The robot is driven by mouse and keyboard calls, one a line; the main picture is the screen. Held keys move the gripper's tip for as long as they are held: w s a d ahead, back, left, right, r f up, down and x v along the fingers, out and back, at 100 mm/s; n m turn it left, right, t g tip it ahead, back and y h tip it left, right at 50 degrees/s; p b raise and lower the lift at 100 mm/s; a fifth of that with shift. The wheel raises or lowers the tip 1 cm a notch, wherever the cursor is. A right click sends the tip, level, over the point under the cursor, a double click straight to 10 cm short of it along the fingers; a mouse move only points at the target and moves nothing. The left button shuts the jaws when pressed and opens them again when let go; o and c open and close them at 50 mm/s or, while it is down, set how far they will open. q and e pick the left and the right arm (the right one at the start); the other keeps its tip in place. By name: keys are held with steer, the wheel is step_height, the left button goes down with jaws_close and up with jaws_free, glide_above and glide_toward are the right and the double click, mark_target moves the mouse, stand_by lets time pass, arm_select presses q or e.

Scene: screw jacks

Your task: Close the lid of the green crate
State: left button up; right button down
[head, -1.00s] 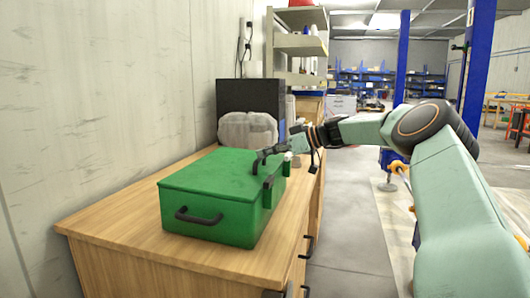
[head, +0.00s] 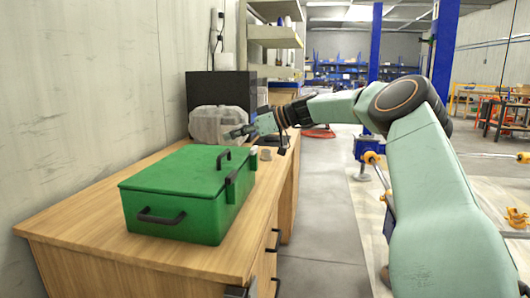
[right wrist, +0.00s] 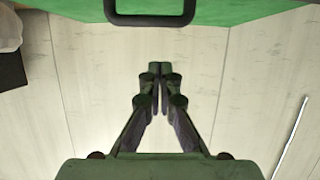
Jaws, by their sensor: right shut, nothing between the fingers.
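The green crate (head: 180,192) stands on the wooden workbench with its lid (head: 178,168) down flat on top. In the right wrist view the closed fingers (right wrist: 158,78) show against a pale surface, with a dark handle (right wrist: 150,16) on green at the top edge. My left gripper is not in view.
The workbench (head: 120,256) has bare wood in front of the crate. A translucent container (head: 220,124) and a black box (head: 222,90) stand behind it. The pale wall (head: 80,90) is close on the left.

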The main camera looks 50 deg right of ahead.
steer(key=s+d+f+p, duration=0.4)
steer(key=s+f+p, duration=0.1)
steer(key=s, duration=0.2)
steer(key=shift+p, duration=0.35)
